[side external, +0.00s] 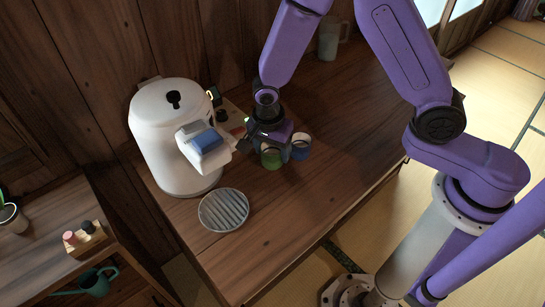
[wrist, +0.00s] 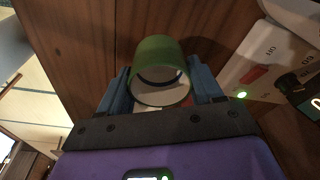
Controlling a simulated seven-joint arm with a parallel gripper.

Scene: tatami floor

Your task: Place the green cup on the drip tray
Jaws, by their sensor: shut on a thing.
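The green cup (side external: 271,159) is between the fingers of my gripper (side external: 270,142), beside the coffee machine. In the wrist view my gripper (wrist: 160,88) has a blue finger on each side of the green cup (wrist: 158,62) and is shut on it; the cup's open rim faces the camera. Whether the cup touches the table cannot be told. The drip tray (side external: 223,210), a round grey ribbed disc, lies on the table to the lower left of the cup, apart from it, with nothing on it.
A blue cup (side external: 301,147) stands close to the right of the green cup. The white coffee machine (side external: 168,150) stands behind and left of the tray. A switch box (wrist: 262,72) with a red switch is near my gripper. A pitcher (side external: 331,38) stands farther back. The table's front is clear.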

